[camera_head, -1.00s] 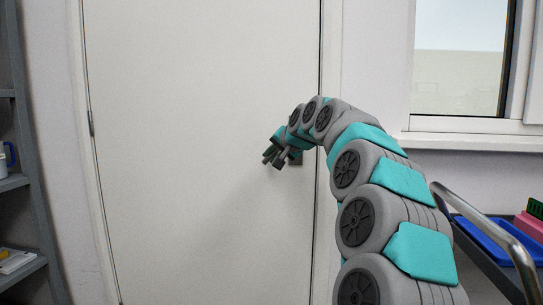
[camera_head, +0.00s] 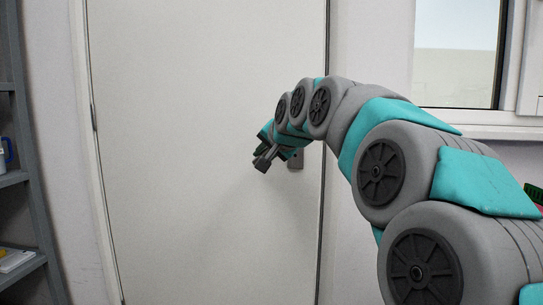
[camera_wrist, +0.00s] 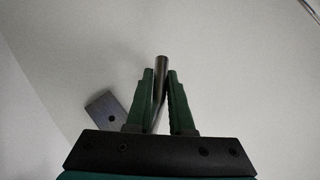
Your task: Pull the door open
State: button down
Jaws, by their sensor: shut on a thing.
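The white door (camera_head: 200,150) fills the middle of the head view, with its hinge side on the left. A dark line runs down its right edge; I cannot tell whether the door stands slightly ajar. The grey handle plate (camera_head: 297,160) is near that edge, partly behind my gripper (camera_head: 266,156). In the wrist view, the two green fingers of my gripper (camera_wrist: 161,85) are closed on either side of the metal handle lever (camera_wrist: 161,66). The handle plate also shows there (camera_wrist: 106,110), left of the fingers.
A grey shelf (camera_head: 37,175) stands at the left, with a blue mug (camera_head: 5,152) at the picture's edge. A window (camera_head: 455,55) with a white sill is at the right. My arm covers much of the lower right.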

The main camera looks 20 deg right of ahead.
jog(key=s+a, duration=0.9)
jog(key=a, duration=0.3)
jog(key=shift+a+f+b, duration=0.2)
jog(key=shift+a+b, duration=0.05)
jog(key=shift+b, duration=0.15)
jog(key=c, duration=0.8)
grip_release()
jog(key=shift+d, duration=0.15)
jog(key=shift+r, duration=0.1)
jog(key=v, duration=0.8)
jog(key=shift+w, duration=0.1)
